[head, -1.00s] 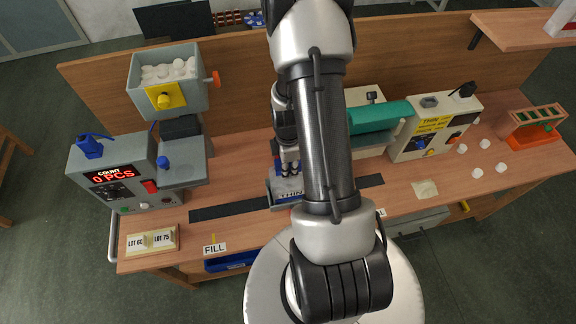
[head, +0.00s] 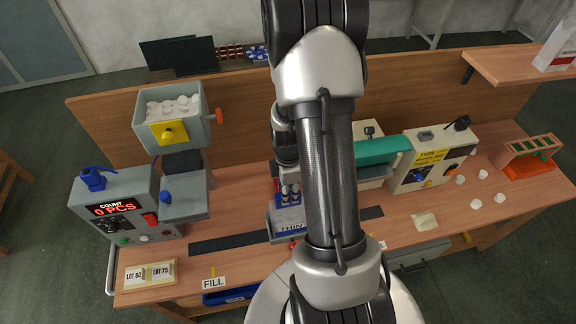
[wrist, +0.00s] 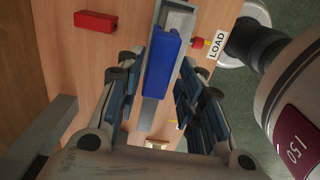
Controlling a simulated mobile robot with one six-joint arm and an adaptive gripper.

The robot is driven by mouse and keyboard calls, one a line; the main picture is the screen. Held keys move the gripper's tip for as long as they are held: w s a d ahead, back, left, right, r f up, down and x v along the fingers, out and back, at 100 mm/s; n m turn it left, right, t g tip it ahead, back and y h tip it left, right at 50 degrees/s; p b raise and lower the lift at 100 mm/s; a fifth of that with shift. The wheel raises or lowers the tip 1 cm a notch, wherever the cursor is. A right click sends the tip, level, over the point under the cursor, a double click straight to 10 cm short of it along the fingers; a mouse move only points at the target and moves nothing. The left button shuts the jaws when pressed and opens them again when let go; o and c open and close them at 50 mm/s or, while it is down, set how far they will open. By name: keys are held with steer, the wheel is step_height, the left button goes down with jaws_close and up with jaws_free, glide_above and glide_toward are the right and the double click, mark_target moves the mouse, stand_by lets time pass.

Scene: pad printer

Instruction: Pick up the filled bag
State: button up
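No thing is clearly a filled bag. A small flat beige piece (head: 424,221) lies on the right of the bench; I cannot tell whether it is a bag. My gripper (wrist: 157,66) is open in the wrist view, its two dark fingers spread apart. A blue block (wrist: 162,66) in a grey channel shows between and beyond the fingers; I see no grip on it.
A counter (head: 112,207) reading 0 PCS and a hopper of white pieces (head: 168,112) stand at left. A yellow-labelled machine (head: 424,166), loose white caps (head: 476,203) and a green-slotted orange rack (head: 532,160) stand at right. A red block (wrist: 95,21) lies near the gripper.

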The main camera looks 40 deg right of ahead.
step_height(320, 180, up, 11)
steer(key=p, duration=0.2)
steer(key=shift+r, duration=0.2)
